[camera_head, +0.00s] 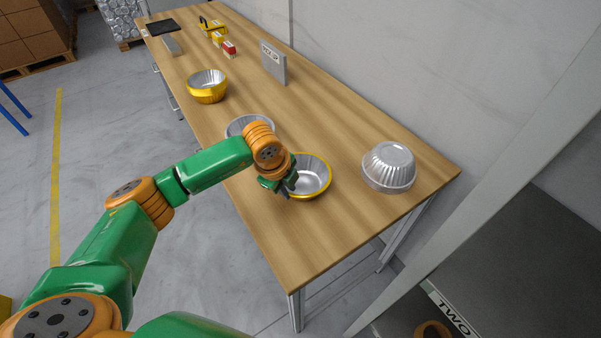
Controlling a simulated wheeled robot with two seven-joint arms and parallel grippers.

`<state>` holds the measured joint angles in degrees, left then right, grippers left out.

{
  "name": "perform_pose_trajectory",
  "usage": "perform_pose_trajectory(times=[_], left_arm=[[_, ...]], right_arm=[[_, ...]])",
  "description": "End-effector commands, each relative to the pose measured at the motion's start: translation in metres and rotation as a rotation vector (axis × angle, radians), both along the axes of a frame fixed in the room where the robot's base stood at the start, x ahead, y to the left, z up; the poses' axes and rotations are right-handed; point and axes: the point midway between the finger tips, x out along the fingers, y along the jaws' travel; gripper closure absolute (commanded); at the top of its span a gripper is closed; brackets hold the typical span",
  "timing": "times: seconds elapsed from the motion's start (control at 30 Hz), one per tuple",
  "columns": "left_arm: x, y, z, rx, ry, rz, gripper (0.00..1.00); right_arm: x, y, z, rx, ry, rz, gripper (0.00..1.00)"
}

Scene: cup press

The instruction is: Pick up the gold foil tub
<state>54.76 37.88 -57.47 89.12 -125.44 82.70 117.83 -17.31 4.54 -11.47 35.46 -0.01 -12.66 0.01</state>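A gold foil tub (318,178) with a silver inside stands upright on the wooden table near its front end. My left gripper (288,189) is at the tub's left rim, and its dark fingers overlap the rim in the picture. I cannot tell whether the fingers touch the tub or how far apart they are. The wrist hides the tub's left side. A second gold tub (206,94), also upright and silver inside, stands farther back on the left. My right gripper is not in view.
A silver tub (245,122) stands behind my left wrist, partly hidden. Another silver tub (389,167) lies upside down at the right. A grey sign plate (273,63) and small red and yellow items (229,49) are farther back. The front table corner is clear.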

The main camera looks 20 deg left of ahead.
Motion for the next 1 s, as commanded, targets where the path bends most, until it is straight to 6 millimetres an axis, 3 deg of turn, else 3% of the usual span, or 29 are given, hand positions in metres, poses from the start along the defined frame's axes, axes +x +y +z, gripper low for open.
perform_pose_trajectory(times=[0.03,0.1,0.23,0.37,0.43,0.87,1.0], left_arm=[[0.001,-0.004,-0.005,-0.001,0.004,-0.001,0.84],[0.005,-0.004,-0.018,-0.002,0.002,0.000,0.84],[0.008,-0.004,-0.026,-0.001,-0.001,0.000,0.84],[0.008,-0.004,-0.026,-0.002,-0.002,-0.002,0.84],[0.008,-0.004,-0.026,-0.002,-0.002,-0.002,1.00],[0.008,-0.005,-0.026,-0.004,-0.001,-0.002,1.00],[0.008,-0.005,-0.016,-0.005,-0.004,-0.004,1.00]], right_arm=[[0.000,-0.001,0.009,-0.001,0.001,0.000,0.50],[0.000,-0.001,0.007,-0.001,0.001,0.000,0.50],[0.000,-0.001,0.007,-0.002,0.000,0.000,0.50],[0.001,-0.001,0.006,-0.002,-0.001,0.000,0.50],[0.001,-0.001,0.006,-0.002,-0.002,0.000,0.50],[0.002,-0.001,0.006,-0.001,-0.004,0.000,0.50],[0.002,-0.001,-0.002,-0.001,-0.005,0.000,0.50]])
